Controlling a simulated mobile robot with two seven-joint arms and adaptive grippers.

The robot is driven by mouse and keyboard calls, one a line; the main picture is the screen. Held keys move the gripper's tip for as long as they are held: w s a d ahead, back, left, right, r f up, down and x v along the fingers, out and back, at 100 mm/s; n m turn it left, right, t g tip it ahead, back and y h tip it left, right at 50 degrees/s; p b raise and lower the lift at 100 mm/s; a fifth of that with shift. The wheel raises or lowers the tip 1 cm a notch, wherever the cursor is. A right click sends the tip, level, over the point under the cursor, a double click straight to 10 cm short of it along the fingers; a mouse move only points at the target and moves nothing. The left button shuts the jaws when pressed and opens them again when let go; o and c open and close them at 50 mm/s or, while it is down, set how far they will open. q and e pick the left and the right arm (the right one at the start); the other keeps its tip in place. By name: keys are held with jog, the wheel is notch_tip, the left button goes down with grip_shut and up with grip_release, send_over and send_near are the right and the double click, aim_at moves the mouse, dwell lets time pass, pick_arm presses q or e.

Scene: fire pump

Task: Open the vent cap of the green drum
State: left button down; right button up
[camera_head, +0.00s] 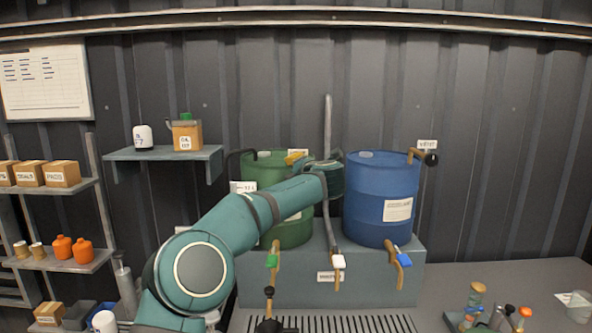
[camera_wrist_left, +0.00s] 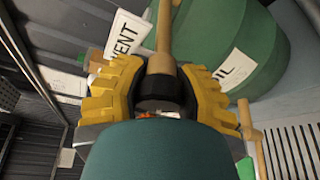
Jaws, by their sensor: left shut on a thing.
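The green drum (camera_head: 290,233) stands on the left of a grey-green stand, partly hidden behind my left arm. In the wrist view its green side (camera_wrist_left: 240,40) fills the upper right. A tan vent pipe (camera_wrist_left: 164,40) ends in a black vent cap (camera_wrist_left: 157,86), next to a white VENT label (camera_wrist_left: 128,33). My left gripper (camera_wrist_left: 160,78) has its yellow fingers on both sides of the black cap and is shut on it. In the head view the yellow fingers (camera_head: 295,157) show at the drum's top; the cap is hidden there.
A blue drum (camera_head: 380,200) stands to the right, with its own black-capped vent (camera_head: 430,159). A grey upright pipe (camera_head: 328,120) rises between the drums. Taps with green, white and blue handles (camera_head: 403,260) hang at the stand's front (camera_head: 325,292). A shelf (camera_head: 165,154) is at left.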

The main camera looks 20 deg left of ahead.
pick_arm(q)
jog(key=c, duration=0.5)
grip_release()
jog(key=shift+d, duration=0.1)
jog(key=v, duration=1.2)
jog(key=shift+f, duration=0.1)
